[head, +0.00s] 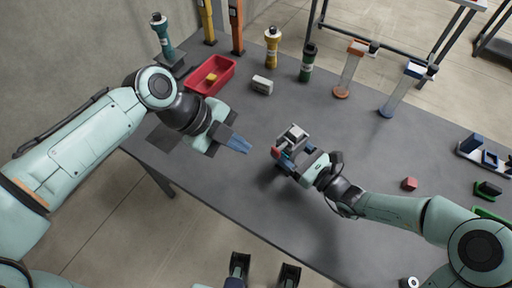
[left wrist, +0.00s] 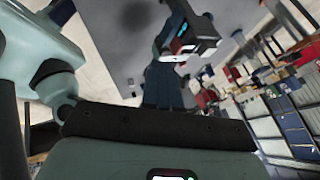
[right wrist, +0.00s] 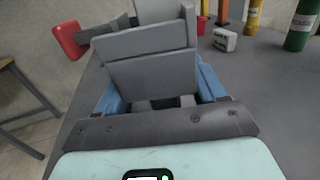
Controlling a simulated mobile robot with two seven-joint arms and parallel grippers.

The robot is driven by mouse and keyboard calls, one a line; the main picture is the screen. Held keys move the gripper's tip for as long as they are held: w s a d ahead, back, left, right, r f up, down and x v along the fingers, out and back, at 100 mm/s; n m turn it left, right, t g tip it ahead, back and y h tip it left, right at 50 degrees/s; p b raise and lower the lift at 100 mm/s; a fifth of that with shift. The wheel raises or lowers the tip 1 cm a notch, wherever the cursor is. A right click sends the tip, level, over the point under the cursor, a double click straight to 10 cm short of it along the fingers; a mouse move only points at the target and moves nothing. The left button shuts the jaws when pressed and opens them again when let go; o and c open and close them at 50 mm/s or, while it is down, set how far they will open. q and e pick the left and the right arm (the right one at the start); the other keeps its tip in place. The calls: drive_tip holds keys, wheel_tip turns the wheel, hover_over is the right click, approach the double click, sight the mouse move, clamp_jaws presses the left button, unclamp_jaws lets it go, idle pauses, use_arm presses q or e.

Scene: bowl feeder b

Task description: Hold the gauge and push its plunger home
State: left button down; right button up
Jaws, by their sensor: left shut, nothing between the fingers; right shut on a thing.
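The gauge (head: 293,137) is a grey blocky body with a red plunger end (head: 275,153) on its left side. My right gripper (head: 290,155) is shut on the gauge and holds it up over the table's front part. In the right wrist view the grey body (right wrist: 148,65) stands between the blue fingers, and the red end (right wrist: 70,41) sticks out to the left on a grey stem. My left gripper (head: 246,147) is shut and empty. Its blue fingertips point at the red end, with a small gap between.
The grey table (head: 340,195) is clear around the grippers. A red tray (head: 222,84) with a yellow piece and a small white box (head: 262,85) lie behind. Bottles, including a yellow one (head: 272,48) and a green one (head: 307,63), stand farther back. A red block (head: 409,184) lies right.

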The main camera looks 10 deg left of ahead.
use_arm(q)
drive_tip(key=shift+v, duration=1.45)
use_arm(e)
drive_tip(key=shift+w+d, duration=0.1)
drive_tip(key=o, duration=1.6)
use_arm(q)
drive_tip(key=shift+r+p, duration=0.65)
drive_tip(key=shift+r, duration=0.05)
use_arm(e)
drive_tip(key=v, duration=2)
drive_tip(key=shift+s+f, duration=0.1)
drive_tip(key=shift+s, duration=0.15)
